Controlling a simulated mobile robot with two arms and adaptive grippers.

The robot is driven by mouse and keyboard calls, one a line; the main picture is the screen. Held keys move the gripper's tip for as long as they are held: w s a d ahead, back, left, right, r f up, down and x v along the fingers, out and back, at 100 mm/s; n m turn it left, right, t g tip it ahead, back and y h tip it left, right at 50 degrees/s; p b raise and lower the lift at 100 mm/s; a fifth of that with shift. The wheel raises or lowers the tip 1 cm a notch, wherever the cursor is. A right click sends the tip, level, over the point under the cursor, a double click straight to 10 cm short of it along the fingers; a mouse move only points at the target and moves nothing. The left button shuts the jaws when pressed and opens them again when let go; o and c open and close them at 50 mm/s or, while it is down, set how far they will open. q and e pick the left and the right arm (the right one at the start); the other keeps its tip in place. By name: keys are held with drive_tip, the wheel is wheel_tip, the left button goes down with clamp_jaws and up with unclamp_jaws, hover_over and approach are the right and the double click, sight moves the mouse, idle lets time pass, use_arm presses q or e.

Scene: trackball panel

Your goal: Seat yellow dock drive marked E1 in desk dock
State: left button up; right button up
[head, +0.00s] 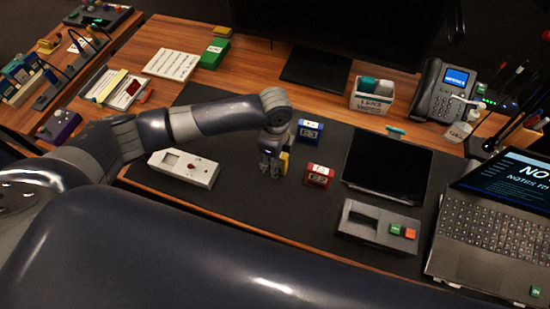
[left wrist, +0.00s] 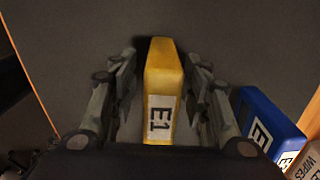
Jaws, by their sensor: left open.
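The yellow drive (head: 285,161) stands on the dark mat, partly hidden behind my left gripper (head: 271,170). In the left wrist view the yellow drive (left wrist: 161,80) shows its E1 label and stands between the two open fingers of my left gripper (left wrist: 163,65), with a gap visible on the left. A grey box with a dark slot and green and red buttons, which looks like the desk dock (head: 350,231), sits at the front right of the mat. My right gripper is not in view.
A blue drive (head: 310,131) and a red drive (head: 319,176) stand close right of my gripper. A black tablet (head: 388,164) and a laptop (head: 490,215) are right. Bare mat lies between the red drive and the grey box.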

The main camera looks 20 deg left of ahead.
use_arm(q)
drive_tip(key=shift+f, duration=0.3)
clamp_jaws()
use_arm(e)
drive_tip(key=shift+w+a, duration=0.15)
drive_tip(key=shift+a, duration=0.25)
use_arm(q)
drive_tip(key=shift+r, duration=0.2)
